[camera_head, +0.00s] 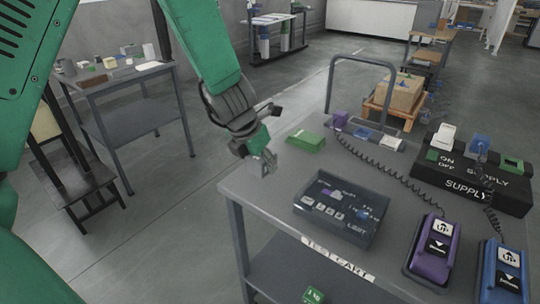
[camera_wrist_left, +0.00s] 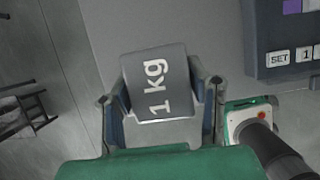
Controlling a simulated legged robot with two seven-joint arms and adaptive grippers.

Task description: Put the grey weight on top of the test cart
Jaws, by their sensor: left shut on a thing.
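The grey weight (camera_wrist_left: 157,83), marked "1 kg", sits between the two fingers of my left gripper (camera_wrist_left: 161,104) in the left wrist view. The fingers are shut on its sides. In the head view, my left gripper (camera_head: 264,163) points down at the far left part of the test cart (camera_head: 262,196); the weight is hard to make out there. The grey cart top also shows behind the weight in the wrist view (camera_wrist_left: 205,35). I cannot tell whether the weight touches the cart top. My right gripper is not in view.
On the cart stand a dark control box (camera_head: 342,208), a green block (camera_head: 306,141), a black supply box (camera_head: 470,175), and purple (camera_head: 433,248) and blue (camera_head: 502,272) pendants with coiled cables. A green weight (camera_head: 314,295) lies below. A side table (camera_head: 125,72) stands left.

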